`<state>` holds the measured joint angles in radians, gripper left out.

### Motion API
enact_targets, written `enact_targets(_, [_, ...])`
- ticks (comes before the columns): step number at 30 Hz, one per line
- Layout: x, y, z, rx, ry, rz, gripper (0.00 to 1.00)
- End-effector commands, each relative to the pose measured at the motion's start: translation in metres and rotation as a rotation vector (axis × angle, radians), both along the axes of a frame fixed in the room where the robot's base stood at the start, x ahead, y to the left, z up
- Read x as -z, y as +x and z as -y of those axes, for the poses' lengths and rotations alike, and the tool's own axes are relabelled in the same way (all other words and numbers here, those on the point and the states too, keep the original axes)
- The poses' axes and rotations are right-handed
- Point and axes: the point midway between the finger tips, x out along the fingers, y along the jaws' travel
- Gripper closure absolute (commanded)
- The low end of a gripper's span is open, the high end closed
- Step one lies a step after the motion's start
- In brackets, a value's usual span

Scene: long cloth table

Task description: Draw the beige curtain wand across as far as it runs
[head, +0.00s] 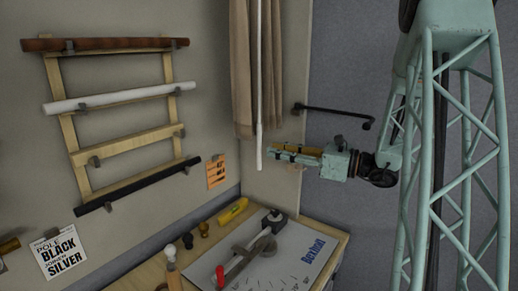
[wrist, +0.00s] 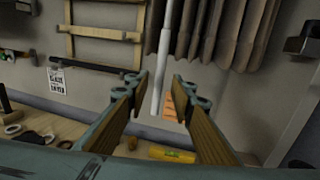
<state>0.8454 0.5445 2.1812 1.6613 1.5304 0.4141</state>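The curtain wand (head: 259,95) is a thin pale rod hanging in front of the beige curtain (head: 243,65), with a thicker grip at its lower end. In the wrist view the wand (wrist: 161,65) hangs upright, its lower part seen in the gap between the fingers. My gripper (head: 272,150) comes from the right, at the height of the wand's lower end. In the wrist view my gripper (wrist: 157,88) is open, one wood-faced finger on each side of the wand. I see no finger clearly touching it.
A wooden rack (head: 125,143) with rods is on the wall at left. A black rail (head: 335,113) sticks out of the wall behind my gripper. Below is a workbench (head: 135,270) with a white board (head: 290,250), a yellow level (head: 232,212) and small tools.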

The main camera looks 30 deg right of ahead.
Motion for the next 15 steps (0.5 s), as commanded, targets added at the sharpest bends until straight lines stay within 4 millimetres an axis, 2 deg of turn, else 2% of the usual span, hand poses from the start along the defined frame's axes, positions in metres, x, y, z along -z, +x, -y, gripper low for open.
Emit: enact_targets(15, [0.000, 0.040, -0.030, -0.002, -0.001, 0.001, 0.78])
